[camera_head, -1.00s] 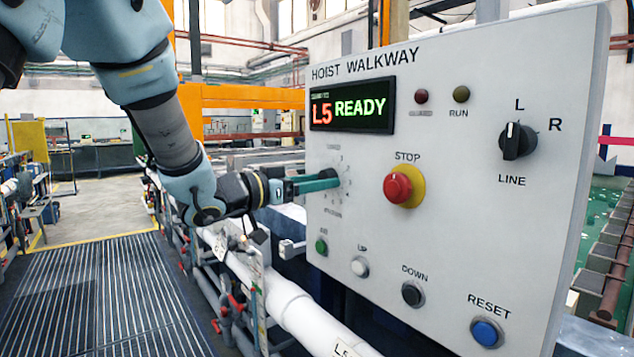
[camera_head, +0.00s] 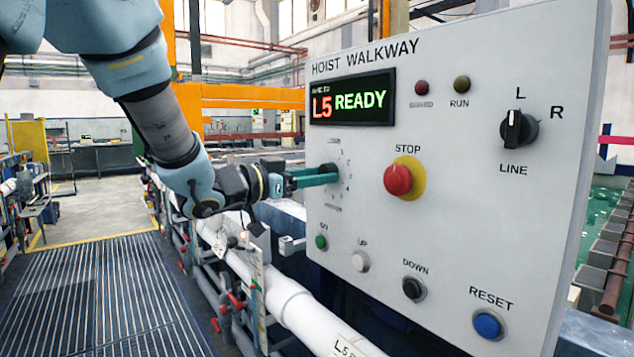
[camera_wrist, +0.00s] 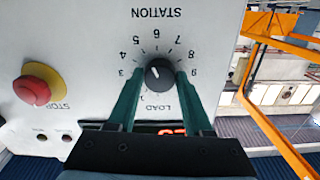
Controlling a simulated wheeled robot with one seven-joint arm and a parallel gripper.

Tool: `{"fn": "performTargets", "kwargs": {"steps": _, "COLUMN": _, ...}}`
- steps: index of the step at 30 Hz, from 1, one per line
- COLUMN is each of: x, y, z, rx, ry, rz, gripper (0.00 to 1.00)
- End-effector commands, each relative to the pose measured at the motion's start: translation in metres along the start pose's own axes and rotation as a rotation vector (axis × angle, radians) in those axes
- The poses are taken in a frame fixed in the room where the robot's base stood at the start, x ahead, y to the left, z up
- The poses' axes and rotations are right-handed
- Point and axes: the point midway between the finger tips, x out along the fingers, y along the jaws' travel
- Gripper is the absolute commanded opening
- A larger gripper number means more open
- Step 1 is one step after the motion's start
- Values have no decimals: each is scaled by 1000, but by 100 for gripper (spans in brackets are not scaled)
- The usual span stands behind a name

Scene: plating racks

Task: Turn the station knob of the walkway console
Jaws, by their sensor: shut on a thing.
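The walkway console (camera_head: 455,200) is a light grey panel with a display (camera_head: 352,100) reading "L5 READY". The station knob (camera_wrist: 159,74) is black and round with a white mark, inside a ring of numerals labelled STATION and LOAD, upside down in the wrist view. My gripper (camera_wrist: 158,78) has one green finger on each side of the knob and is shut on it. In the head view my gripper (camera_head: 328,177) reaches the panel's left part from the left, and its fingers mostly hide the knob.
A red STOP button (camera_head: 398,180) on a yellow collar sits right of the dial. Below are green (camera_head: 321,242), white (camera_head: 360,261), black (camera_head: 412,289) and blue RESET (camera_head: 487,325) buttons. A black LINE selector (camera_head: 517,129) is at upper right. White pipes (camera_head: 290,305) run below the console.

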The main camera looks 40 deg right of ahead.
Motion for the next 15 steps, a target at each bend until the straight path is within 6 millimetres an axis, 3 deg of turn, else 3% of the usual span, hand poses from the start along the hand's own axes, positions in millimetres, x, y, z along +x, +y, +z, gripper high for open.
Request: {"fn": "performTargets", "kwargs": {"steps": 15, "x": 0, "y": -1, "z": 6, "rx": 457, "ry": 3, "rz": -2, "gripper": 0}}
